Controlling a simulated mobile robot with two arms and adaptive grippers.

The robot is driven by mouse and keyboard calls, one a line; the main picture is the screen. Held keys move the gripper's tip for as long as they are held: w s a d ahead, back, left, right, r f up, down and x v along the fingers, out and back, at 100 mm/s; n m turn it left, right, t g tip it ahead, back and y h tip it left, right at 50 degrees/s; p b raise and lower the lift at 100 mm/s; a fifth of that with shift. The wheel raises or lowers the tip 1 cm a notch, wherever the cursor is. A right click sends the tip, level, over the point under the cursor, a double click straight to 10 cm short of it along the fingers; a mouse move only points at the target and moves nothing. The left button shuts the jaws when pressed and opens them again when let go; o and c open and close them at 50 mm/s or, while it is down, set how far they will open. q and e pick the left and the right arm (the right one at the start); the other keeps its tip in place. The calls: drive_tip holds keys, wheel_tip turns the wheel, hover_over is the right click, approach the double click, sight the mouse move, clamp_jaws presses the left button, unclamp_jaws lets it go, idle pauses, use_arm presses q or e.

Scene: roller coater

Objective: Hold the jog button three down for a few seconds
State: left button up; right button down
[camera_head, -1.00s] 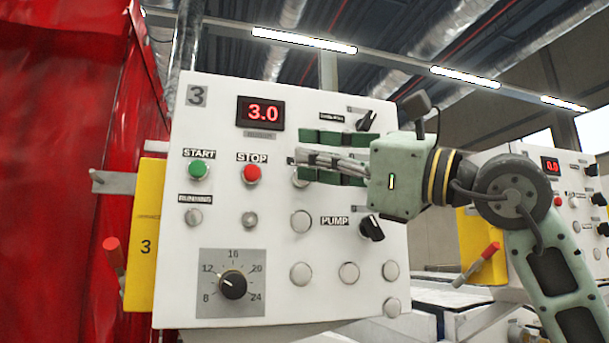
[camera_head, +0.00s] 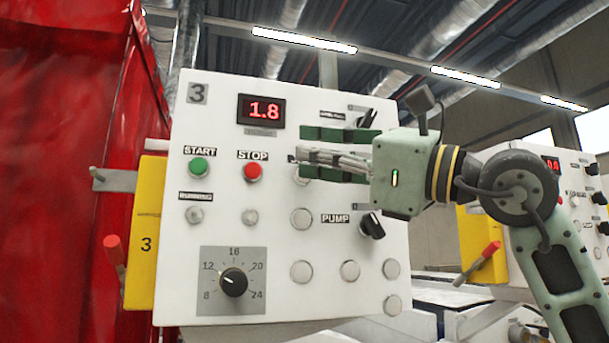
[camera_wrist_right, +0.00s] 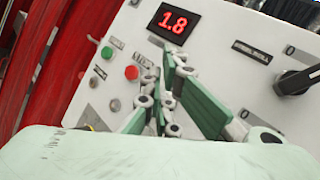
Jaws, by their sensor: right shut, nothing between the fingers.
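The white control panel (camera_head: 270,225) numbered 3 faces me, with its red display (camera_head: 262,110) reading 1.8. My right gripper (camera_head: 300,155) reaches in from the right and is shut with nothing held. Its fingertips are over a round button (camera_head: 300,180) right of the red STOP button (camera_head: 252,172). The gripper hides most of this button and its label, so I cannot read whether it is the jog button. I cannot tell whether the fingertips touch it. The wrist view also shows the gripper in front of the panel, below the display (camera_wrist_right: 175,22). My left gripper is not in view.
The green START button (camera_head: 198,167) is left of STOP. A PUMP knob (camera_head: 372,226) sits just below my right gripper, and another black knob (camera_head: 368,118) above it. A yellow box (camera_head: 147,240) and red curtain (camera_head: 60,180) are at the left. A similar panel (camera_head: 580,190) stands right.

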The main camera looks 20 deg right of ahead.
drive_tip(key=shift+s, duration=0.65)
drive_tip(key=s+b, duration=0.2)
drive_tip(key=s, duration=0.3)
drive_tip(key=shift+d, duration=0.1)
idle(0.5)
